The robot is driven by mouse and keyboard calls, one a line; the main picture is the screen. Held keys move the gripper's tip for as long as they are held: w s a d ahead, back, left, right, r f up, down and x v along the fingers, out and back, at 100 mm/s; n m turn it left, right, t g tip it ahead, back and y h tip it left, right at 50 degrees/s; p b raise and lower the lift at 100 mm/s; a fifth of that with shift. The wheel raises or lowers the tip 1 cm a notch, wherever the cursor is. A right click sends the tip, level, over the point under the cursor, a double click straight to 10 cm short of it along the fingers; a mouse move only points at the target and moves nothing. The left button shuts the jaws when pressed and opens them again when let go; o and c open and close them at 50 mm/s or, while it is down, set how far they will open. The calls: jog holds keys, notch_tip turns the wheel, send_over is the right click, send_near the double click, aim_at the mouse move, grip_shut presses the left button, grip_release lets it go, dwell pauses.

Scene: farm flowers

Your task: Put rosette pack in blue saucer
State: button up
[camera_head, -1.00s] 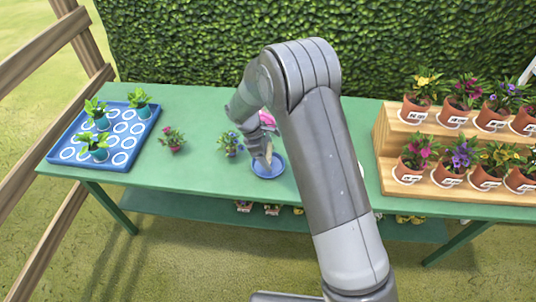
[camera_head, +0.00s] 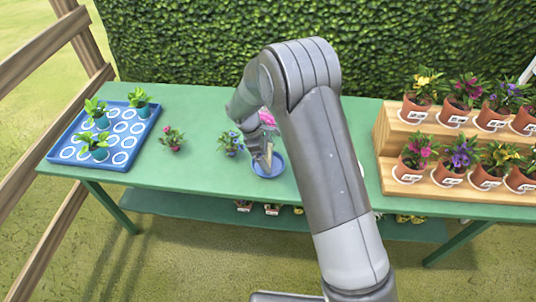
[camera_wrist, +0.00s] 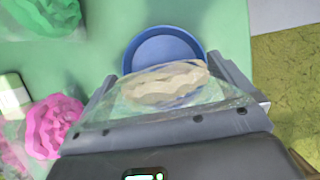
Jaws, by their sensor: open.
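The blue saucer (camera_head: 278,168) is on the green table, left of my forearm; its round rim also shows at the top centre of the wrist view (camera_wrist: 163,48). A cream pack in clear film (camera_wrist: 165,86), which looks like the rosette pack, is between my fingers and overlaps the saucer's near side in that view. My gripper (camera_head: 261,152) is over the saucer, its fingers open on either side of the pack. The pack shows as a small pale shape in the head view (camera_head: 268,157). Whether it touches the saucer floor cannot be told.
A pink bloom or pack (camera_wrist: 54,126) lies left of my gripper in the wrist view. Two small flower plants (camera_head: 172,139) (camera_head: 229,143) stand left of the saucer. A blue tray (camera_head: 70,150) with green plants is far left. Wooden tiers (camera_head: 385,145) of potted flowers stand right.

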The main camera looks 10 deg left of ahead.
jog(key=v, duration=1.1)
jog(key=shift+r, duration=0.45)
jog(key=s+d+r+m+t+y, duration=0.1)
jog(key=s+d+r+m+y, duration=0.1)
jog(key=s+d+r+m, duration=0.45)
jog(key=s+d+r+m+t+y, duration=0.1)
jog(key=s+d+r+m, duration=0.15)
jog(key=d+r, duration=0.8)
jog(key=s+d+r+m+t, duration=0.1)
jog(key=s+d+m, duration=0.3)
jog(key=s, duration=0.5)
jog(key=s+d+r+m+t+y, duration=0.1)
jog(key=s+d+m, duration=0.4)
jog(key=s, duration=0.5)
jog(key=shift+d+r+t+y, duration=0.3)
jog(key=shift+d+r+t, duration=0.15)
jog(key=shift+t, duration=0.35)
